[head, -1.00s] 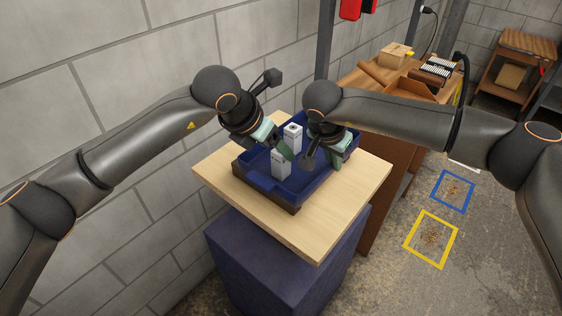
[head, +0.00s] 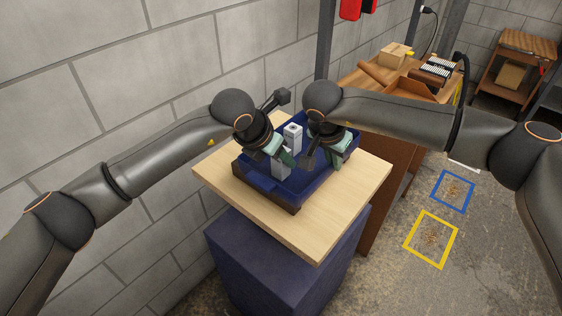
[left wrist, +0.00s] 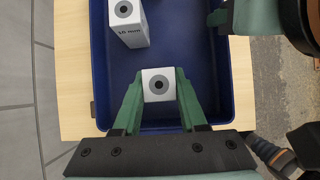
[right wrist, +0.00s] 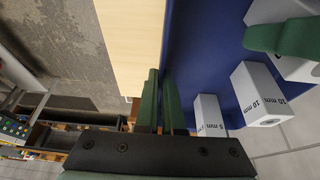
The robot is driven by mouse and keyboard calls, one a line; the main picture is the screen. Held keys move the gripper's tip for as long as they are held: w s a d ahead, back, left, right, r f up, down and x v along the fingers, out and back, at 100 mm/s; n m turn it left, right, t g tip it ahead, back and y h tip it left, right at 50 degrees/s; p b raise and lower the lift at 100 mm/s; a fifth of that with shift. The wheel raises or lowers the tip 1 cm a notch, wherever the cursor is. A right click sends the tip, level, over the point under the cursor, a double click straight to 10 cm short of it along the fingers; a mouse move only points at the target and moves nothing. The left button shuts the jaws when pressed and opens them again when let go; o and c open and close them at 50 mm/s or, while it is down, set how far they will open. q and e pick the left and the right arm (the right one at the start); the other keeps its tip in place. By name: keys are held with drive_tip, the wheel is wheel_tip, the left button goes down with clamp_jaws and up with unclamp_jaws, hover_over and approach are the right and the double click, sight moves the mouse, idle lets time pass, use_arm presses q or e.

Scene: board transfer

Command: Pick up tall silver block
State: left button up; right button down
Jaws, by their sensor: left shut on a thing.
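Silver-white blocks with a dark round mark on top stand in a blue tray (head: 313,184). My left gripper (head: 283,158) is shut on one block (left wrist: 158,84), with its green fingers on both sides near the tray's near end. This block also shows in the head view (head: 280,170). A second block (head: 292,136) stands farther back; it shows in the left wrist view (left wrist: 127,24), upright with printed lettering. My right gripper (right wrist: 160,72) is at the tray's right wall, its fingers close together; whether they touch the wall is unclear.
The right wrist view shows a block marked 10 mm (right wrist: 257,96) and one marked 5 mm (right wrist: 209,112). The tray rests on a wooden tabletop (head: 315,235) beside a grey block wall (head: 140,180). A workbench with boxes (head: 392,56) stands behind.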

use_arm(q)
clamp_jaws()
use_arm(e)
drive_tip(key=shift+r, duration=0.1)
use_arm(q)
drive_tip(key=shift+r, duration=0.1)
wheel_tip(320, 180, up, 10)
use_arm(e)
drive_tip(key=c, duration=1)
unclamp_jaws()
drive_tip(key=shift+o, duration=0.2)
